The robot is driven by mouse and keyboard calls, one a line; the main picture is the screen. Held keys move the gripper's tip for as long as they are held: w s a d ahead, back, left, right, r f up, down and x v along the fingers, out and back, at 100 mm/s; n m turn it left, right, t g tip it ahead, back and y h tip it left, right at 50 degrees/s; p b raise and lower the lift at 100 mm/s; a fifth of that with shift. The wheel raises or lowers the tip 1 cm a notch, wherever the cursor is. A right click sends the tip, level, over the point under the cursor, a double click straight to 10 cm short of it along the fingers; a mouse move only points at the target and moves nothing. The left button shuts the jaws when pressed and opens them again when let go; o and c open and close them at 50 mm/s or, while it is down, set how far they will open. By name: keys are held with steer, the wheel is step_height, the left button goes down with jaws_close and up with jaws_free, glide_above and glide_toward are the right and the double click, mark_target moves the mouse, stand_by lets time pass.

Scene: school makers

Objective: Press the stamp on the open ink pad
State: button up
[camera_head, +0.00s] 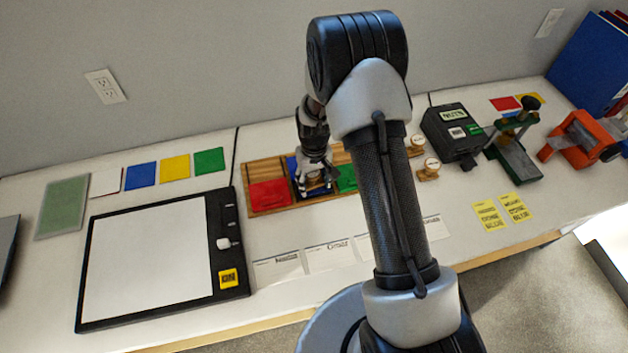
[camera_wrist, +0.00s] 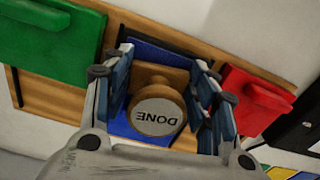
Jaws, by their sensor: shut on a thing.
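A wooden stamp (camera_wrist: 157,112) with a round handle top marked "DONE" is between the fingers of my gripper (camera_wrist: 162,105) in the wrist view. The gripper is shut on it. Below it is the open blue ink pad (camera_wrist: 122,127), between the green and red pads; its lid (camera_wrist: 160,56) shows behind the stamp. In the head view my gripper (camera_head: 316,190) is over the middle of the wooden tray (camera_head: 250,168) and hides most of the blue pad (camera_head: 292,166). I cannot tell whether the stamp's underside touches the pad.
The red pad (camera_head: 268,195) and green pad (camera_head: 347,178) flank the blue one, lids closed. Other wooden stamps (camera_head: 430,168) stand right of the tray. Paper cards (camera_head: 279,268) lie in front. A black-framed white board (camera_head: 150,262) lies left; a black device (camera_head: 452,135) stands right.

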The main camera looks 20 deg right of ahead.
mark_target(314, 174)
steer(key=shift+r+p, duration=1.5)
steer(key=shift+r, duration=1)
